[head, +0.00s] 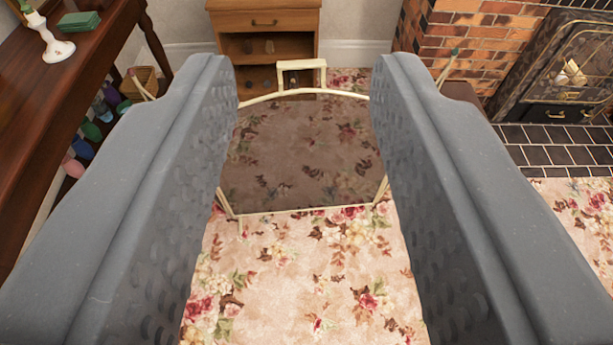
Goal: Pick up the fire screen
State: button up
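The fire screen (305,150) stands on the floral carpet in the middle of the head view. It has a thin cream frame with a curved top, a dark see-through panel, a squared cream handle on top and small feet at the bottom corners. My gripper (308,80) is wide open, with one grey finger on each side of the picture. The screen appears between the fingers, and they hide parts of its side edges. The gap between the fingers holds nothing. I cannot tell how far the screen is from the fingertips.
A wooden cabinet (265,18) with open shelves stands behind the screen. A dark wooden table (70,95) at left bears a candlestick (50,42) and a green box (80,21); colourful items lie below it. The brick fireplace (470,45) and tiled hearth (565,150) are at right. Carpet is clear in front.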

aim_at(303, 148)
jog(key=k, duration=0.55)
jog(key=z, duration=0.1)
jog(key=i, duration=1.65)
jog(key=u, duration=0.65)
